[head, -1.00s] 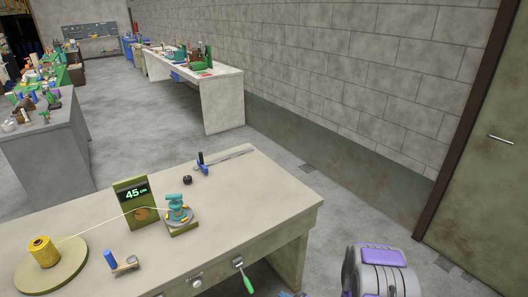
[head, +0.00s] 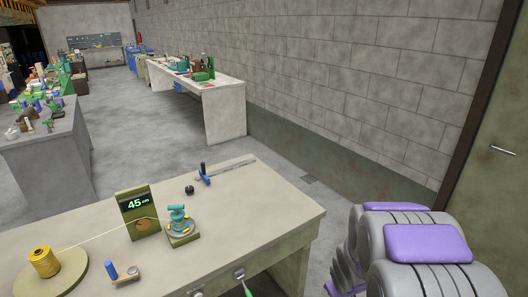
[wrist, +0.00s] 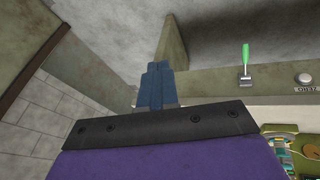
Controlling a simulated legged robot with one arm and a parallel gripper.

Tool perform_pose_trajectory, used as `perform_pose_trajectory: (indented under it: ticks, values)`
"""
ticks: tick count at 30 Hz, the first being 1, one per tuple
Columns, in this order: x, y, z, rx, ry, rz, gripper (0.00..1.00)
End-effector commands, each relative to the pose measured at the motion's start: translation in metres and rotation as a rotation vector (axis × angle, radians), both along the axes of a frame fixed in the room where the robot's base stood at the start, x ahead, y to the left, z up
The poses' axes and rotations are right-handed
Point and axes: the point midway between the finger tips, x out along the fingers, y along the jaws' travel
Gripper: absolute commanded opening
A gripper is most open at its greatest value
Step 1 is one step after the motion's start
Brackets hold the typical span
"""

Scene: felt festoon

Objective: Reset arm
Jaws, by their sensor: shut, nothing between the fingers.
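My gripper (wrist: 155,88) shows in the wrist view as blue-grey fingers pressed together beyond a dark plate and a purple body. It is shut and empty, in the air beside the near workbench (wrist: 212,86). In the head view my grey and purple arm fills the lower right, to the right of the bench (head: 272,215), and its fingers do not show there.
The bench holds a yellow spool (head: 43,262), a 45 cm display (head: 138,212), a teal device (head: 177,222) and a blue-handled tool (head: 112,270). A green-handled lever (wrist: 245,62) sticks out of its front. A wall and door (head: 500,200) stand to the right.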

Motion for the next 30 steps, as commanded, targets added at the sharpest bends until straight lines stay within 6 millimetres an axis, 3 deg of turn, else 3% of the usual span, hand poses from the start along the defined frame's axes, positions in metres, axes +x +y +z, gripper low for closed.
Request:
perform_pose_trajectory:
  ticks: [3,8,15,24,30]
  values:
    - [-0.03,0.0,0.034,-0.01,0.05,-0.077,0.0]
    - [-0.079,0.004,0.07,0.0,0.137,-0.179,0.0]
    - [-0.165,0.026,0.116,0.051,0.276,-0.306,0.0]
    - [-0.273,0.065,0.156,0.131,0.455,-0.396,0.0]
    - [-0.31,0.077,0.167,0.156,0.52,-0.411,0.0]
